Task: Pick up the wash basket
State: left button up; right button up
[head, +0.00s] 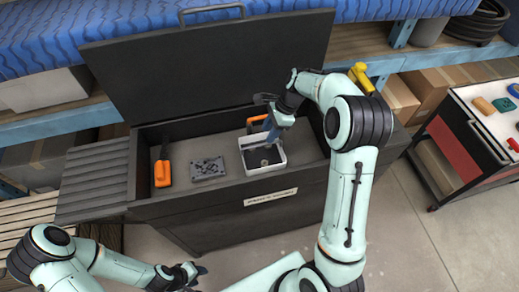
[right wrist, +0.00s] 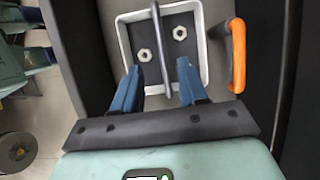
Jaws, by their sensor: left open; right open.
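The wash basket (head: 266,171) is a white-rimmed rectangular tray with a dark floor. It stands inside the open dark parts-washer bin. In the right wrist view, the basket (right wrist: 206,48) has a dark bar handle (right wrist: 160,42) across its middle and two metal nuts on its floor. My right gripper (head: 272,131) is above the basket. In the right wrist view its blue fingers (right wrist: 158,82) are open, one on each side of the handle, with gaps between. My left gripper (head: 192,274) is open and empty, low in front of the bin, away from the basket.
In the bin lie an orange-handled tool (head: 162,172), a dark grey block (head: 208,169) and another orange handle (head: 257,122) behind the basket. The raised lid (head: 205,75) stands at the back. A slatted side shelf (head: 95,180) is left; a tool cart (head: 465,150) is right.

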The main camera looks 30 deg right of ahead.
aim_at(263, 144)
jog(key=x, duration=0.5)
jog(key=shift+w, duration=0.15)
jog(key=shift+d+x, duration=0.15)
jog(key=shift+x, duration=1.15)
jog(key=shift+d+x, duration=0.1)
jog(key=shift+x, duration=1.25)
jog(key=shift+d+f, duration=0.1)
jog(key=shift+f, duration=0.2)
jog(key=shift+c, duration=0.2)
grip_shut()
